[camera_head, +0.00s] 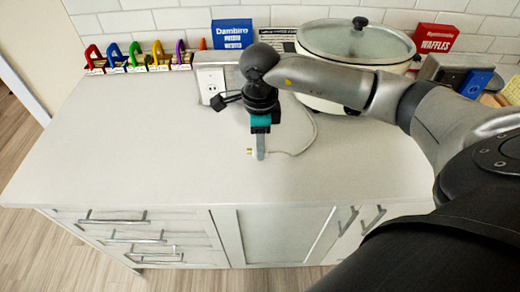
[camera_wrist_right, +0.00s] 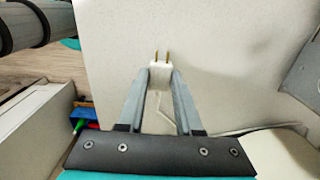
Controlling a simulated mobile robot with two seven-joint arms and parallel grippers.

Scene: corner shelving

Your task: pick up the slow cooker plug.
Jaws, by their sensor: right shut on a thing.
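The slow cooker plug (camera_wrist_right: 160,74) is a small white block with two brass prongs. In the right wrist view it sits between the tips of my right gripper (camera_wrist_right: 160,84), which is shut on it, with the prongs pointing away from the gripper. In the head view the plug (camera_head: 252,152) shows beside the fingertips of my right gripper (camera_head: 260,152), over the counter. Its white cord curves back toward the slow cooker (camera_head: 345,62), which has a glass lid and black knob. I cannot tell whether the plug touches the counter. My left gripper is not in view.
An outlet box (camera_head: 211,84) with a black plug stands at the back of the counter (camera_head: 120,150). Coloured clip-like items (camera_head: 135,56) line the wall at left. Blue (camera_head: 232,34) and red (camera_head: 436,38) boxes stand behind. The counter's front left is clear.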

